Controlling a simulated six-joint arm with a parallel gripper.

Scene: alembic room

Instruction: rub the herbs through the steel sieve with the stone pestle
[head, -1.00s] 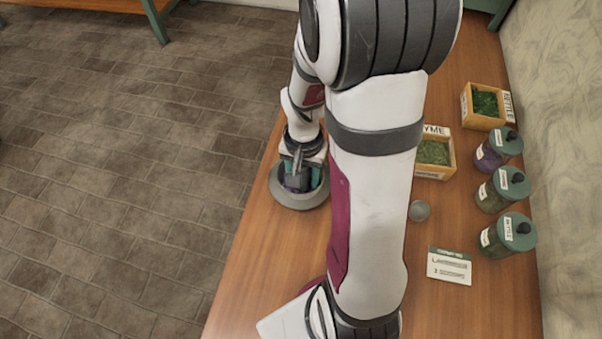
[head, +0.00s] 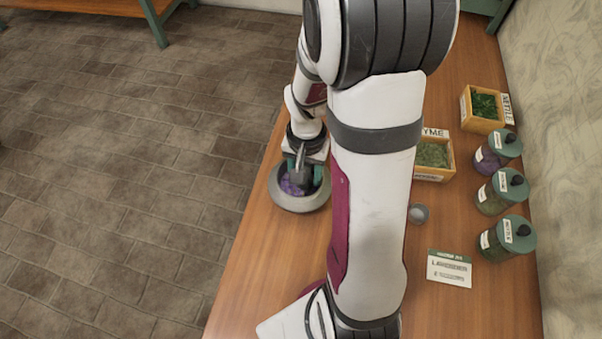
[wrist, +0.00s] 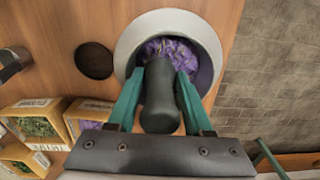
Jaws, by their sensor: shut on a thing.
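My gripper (head: 304,174) is shut on the dark grey stone pestle (wrist: 160,97), between its two teal fingers. The pestle also shows in the head view (head: 301,168). Its lower end points into a wide-rimmed grey round vessel (head: 297,204), which also shows in the wrist view (wrist: 212,62). I cannot tell whether this is the steel sieve itself or a bowl; no mesh shows. Purple herbs (wrist: 176,50) lie inside it and also show in the head view (head: 291,187). The pestle's tip is hidden, so contact with the herbs cannot be told.
Wooden crates of herbs stand at the right, one labelled thyme (head: 433,176) and one nettle (head: 481,120). Several lidded jars (head: 506,239) line the wall side. A small grey round piece (head: 418,214) and a lavender card (head: 449,268) lie nearer. A dark disc (wrist: 94,60) lies beside the vessel.

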